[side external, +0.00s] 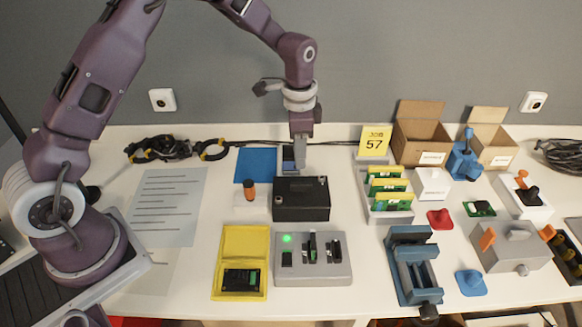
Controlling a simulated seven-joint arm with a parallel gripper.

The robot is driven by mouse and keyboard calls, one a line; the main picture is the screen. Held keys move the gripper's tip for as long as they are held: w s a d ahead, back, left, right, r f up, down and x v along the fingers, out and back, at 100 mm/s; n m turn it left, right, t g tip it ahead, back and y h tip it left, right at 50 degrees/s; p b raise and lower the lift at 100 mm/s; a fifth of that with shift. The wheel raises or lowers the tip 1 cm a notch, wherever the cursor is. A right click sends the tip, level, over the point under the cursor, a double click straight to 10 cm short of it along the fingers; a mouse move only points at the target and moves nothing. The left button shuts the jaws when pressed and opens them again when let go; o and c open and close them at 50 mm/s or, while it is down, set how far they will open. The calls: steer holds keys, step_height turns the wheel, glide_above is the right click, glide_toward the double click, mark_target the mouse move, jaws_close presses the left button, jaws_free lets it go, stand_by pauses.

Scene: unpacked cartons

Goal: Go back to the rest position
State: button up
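My gripper (300,152) points straight down behind the black box (301,207). Its fingertips are small here and I cannot tell whether they are open or shut. A dark bluish piece (289,158) shows right beside the fingers. I cannot tell whether it is held or stands behind them. My arm arches from the base at the left, over the table, to the gripper.
Near my gripper are a blue mat (256,165), an orange-topped item (250,190) and a grey block with a green light (313,268). A yellow case (240,240), a card rack (388,212), a blue vise (413,262) and open cartons (421,140) stand around. Space above the table is clear.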

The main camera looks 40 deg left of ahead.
steer(key=s+r+n+t, duration=0.1)
steer(key=s+r+n, duration=0.1)
steer(key=s+r, duration=0.55)
steer(key=s+r+n+t, duration=0.15)
steer(key=s+r, duration=0.35)
steer(key=r, duration=0.5)
steer(key=s+r+n+t, duration=0.2)
steer(key=s+n, duration=0.3)
steer(key=s, duration=1.3)
steer(key=shift+r+t, duration=0.35)
